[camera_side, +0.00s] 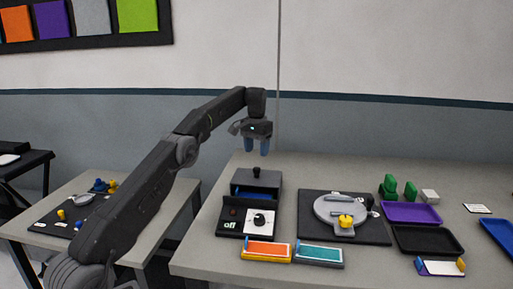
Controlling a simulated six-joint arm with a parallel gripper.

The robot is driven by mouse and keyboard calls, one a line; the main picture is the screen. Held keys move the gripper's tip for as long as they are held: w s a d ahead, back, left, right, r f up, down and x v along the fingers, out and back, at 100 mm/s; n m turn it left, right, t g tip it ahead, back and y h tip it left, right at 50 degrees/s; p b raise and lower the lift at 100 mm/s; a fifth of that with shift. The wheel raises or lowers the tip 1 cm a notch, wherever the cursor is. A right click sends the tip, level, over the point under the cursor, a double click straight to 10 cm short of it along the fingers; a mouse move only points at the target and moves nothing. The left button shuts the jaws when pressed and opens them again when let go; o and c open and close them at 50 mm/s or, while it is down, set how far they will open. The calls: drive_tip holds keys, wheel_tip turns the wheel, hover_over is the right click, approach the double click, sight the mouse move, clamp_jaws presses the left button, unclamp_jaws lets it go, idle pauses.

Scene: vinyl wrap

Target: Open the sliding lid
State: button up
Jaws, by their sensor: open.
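A dark grey box (242,192) stands on the table near its left side. Its sliding lid (262,178) is a dark top panel with a black round knob (256,171) standing up on it. A blue interior shows along the front of the box, below the lid's near edge. My gripper (257,147) hangs above the box with its two blue fingertips pointing down. The fingers are apart and empty, a little above the knob and not touching it.
A control panel (232,226) with a dial marked "off" sits in front of the box. An orange tray (266,250) and a teal tray (318,253) lie at the front. A black mat (376,233) with a grey round fixture (327,207) lies to the right, beyond it purple (411,222) and black trays.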

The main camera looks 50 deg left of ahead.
sight(257, 168)
drive_tip(key=shift+r, duration=0.25)
drive_tip(key=shift+d+r, duration=0.1)
drive_tip(key=shift+r, duration=0.15)
drive_tip(key=s+d+r+n+t+y, duration=0.3)
drive_tip(key=s+d+r+n, duration=0.1)
drive_tip(key=r+n, duration=0.1)
drive_tip(key=x, duration=1.4)
drive_tip(key=shift+a, duration=0.1)
drive_tip(key=shift+c, duration=0.5)
clamp_jaws()
